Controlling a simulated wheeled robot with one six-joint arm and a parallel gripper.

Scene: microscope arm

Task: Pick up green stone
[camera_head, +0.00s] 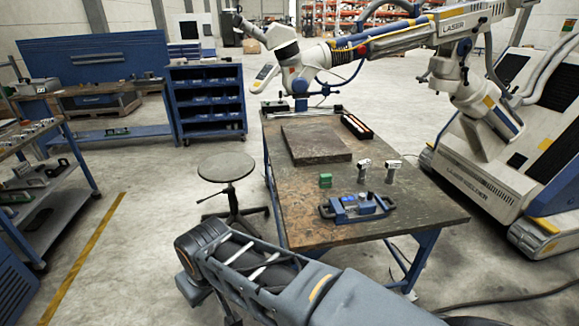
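A small green block (325,180), the only green stone-like thing I see on the worktable, sits near the middle of the table (290,222). It stands just behind a blue device with handles (357,207) and left of two small grey-and-white tools. It is unobstructed and nothing holds it. My arm's dark grey links reach across the bottom of the view, in front of the table's near edge and well apart from the block. My gripper's fingers do not show.
Two upright tools (364,170) (392,171) stand right of the block. A white laser welder (500,150) stands right. A stool (226,167) stands left. The table's front left is bare.

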